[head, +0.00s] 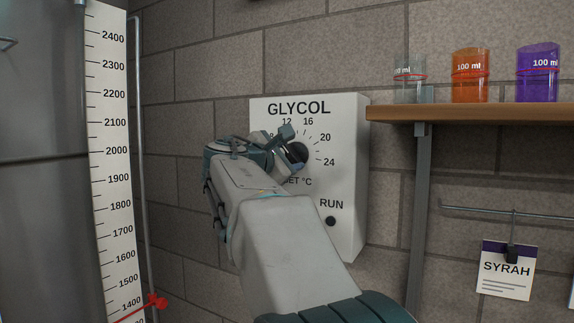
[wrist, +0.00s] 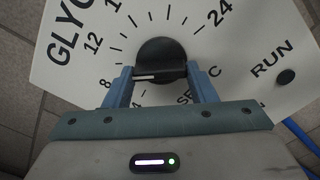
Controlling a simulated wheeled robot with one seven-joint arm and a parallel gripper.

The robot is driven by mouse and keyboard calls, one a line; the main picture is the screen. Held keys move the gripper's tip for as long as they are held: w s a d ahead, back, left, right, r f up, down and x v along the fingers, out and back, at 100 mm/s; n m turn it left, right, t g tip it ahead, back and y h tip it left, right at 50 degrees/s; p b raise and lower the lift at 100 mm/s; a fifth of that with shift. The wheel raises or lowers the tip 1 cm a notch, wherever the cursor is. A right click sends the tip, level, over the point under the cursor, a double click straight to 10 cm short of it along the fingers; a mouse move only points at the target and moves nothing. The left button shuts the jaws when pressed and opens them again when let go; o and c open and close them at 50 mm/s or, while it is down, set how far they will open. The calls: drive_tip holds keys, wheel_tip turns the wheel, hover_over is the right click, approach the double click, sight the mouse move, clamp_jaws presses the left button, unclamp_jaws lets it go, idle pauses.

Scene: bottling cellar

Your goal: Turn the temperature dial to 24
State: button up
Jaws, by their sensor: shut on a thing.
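The temperature dial is a round black knob (head: 297,153) on the white GLYCOL box (head: 345,150), partly covered by my gripper in the head view. In the wrist view the black dial (wrist: 163,52) sits between my two blue fingers. My gripper (wrist: 160,72) is shut on the dial's grip, one finger on each side. A white mark on the dial points left, near the 8. The 24 label (wrist: 218,12) stands at the upper right in the wrist view, and right of the dial in the head view.
A RUN label with a black button (head: 330,221) is below right of the dial. A wooden shelf (head: 480,113) with several coloured beakers is at the right. A SYRAH tag (head: 507,283) hangs below it. A tall numbered scale (head: 112,120) stands at the left.

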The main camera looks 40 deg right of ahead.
drive_tip(key=m+b, duration=0.3)
drive_tip(key=shift+f+m, duration=0.2)
drive_tip(key=shift+m, duration=0.1)
drive_tip(key=m+b, duration=0.3)
drive_tip(key=shift+r+m, duration=0.1)
drive_tip(key=shift+m, duration=0.2)
drive_tip(key=m+b, duration=0.2)
drive_tip(key=m, duration=0.1)
drive_tip(key=shift+m, duration=0.4)
drive_tip(key=m+b, duration=0.2)
drive_tip(key=m, duration=0.1)
drive_tip(key=shift+m, duration=0.3)
drive_tip(key=m+b, duration=0.2)
drive_tip(key=m, duration=0.1)
drive_tip(key=shift+s+r+m, duration=0.1)
drive_tip(key=shift+m, duration=0.2)
drive_tip(key=m+b, duration=0.1)
drive_tip(key=m, duration=0.2)
drive_tip(key=shift+m, duration=0.3)
drive_tip(key=m+b, duration=0.1)
drive_tip(key=m, duration=0.5)
drive_tip(key=shift+s+d+b, duration=0.1)
drive_tip(key=shift+b, duration=0.3)
drive_tip(key=shift+m, duration=0.3)
